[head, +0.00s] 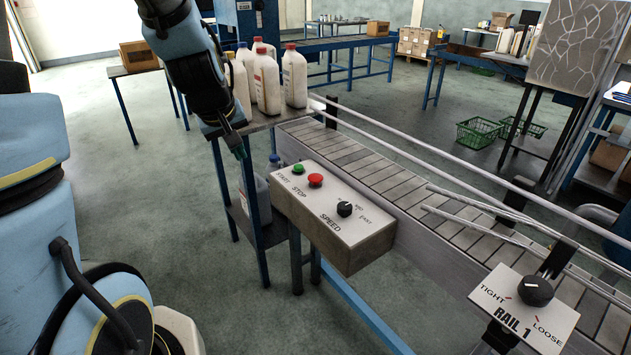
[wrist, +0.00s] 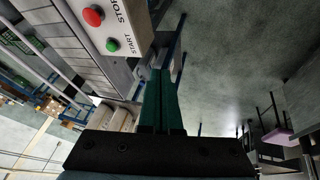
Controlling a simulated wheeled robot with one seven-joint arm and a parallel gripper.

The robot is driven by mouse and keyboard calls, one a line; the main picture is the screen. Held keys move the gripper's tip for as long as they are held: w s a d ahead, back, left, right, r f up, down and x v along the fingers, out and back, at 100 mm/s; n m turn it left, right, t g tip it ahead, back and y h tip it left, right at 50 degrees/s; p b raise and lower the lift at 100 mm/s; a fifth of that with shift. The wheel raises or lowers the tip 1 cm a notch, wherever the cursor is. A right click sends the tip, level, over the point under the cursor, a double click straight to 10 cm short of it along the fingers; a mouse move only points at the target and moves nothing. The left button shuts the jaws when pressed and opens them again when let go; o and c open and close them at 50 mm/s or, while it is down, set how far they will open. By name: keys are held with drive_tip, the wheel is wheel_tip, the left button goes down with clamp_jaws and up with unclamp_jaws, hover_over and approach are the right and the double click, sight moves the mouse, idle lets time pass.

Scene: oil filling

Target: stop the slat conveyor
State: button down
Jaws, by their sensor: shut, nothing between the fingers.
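The slat conveyor (head: 375,170) runs from the bottle table toward the lower right; it also shows at the left of the wrist view (wrist: 62,45). A control box (head: 335,215) is fixed to its near side. On the box are a green START button (head: 298,169), a red STOP button (head: 316,180) and a black SPEED knob (head: 345,209). The red button (wrist: 93,16) and green button (wrist: 112,45) show in the wrist view. My gripper (head: 238,152) is shut and empty, left of the box and apart from it. Its green fingers (wrist: 162,100) point past the box's START end.
White bottles (head: 265,80) stand on a table behind the box. A RAIL 1 panel with a black knob (head: 535,290) stands at the lower right. Metal guide rails (head: 430,160) run above the slats. Open floor (head: 215,290) lies in front of the box.

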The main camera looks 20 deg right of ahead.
sight(316, 179)
drive_tip(key=d+n+t+h+b, duration=0.1)
drive_tip(key=d+t+h, duration=0.1)
drive_tip(key=d, duration=1.6)
drive_tip(key=shift+w+r+n+h, duration=0.15)
drive_tip(key=shift+w+n+h, duration=0.15)
drive_tip(key=shift+n, duration=0.1)
drive_tip(key=shift+s+b, duration=0.1)
drive_tip(key=shift+b, duration=0.2)
wheel_tip(316, 179, down, 9)
drive_tip(key=b, duration=0.8)
drive_tip(key=shift+f+b, duration=0.35)
drive_tip(key=shift+f+b, duration=0.45)
drive_tip(key=shift+f, duration=0.1)
idle(0.7)
drive_tip(key=shift+r, duration=0.1)
drive_tip(key=shift+r+p, duration=0.9)
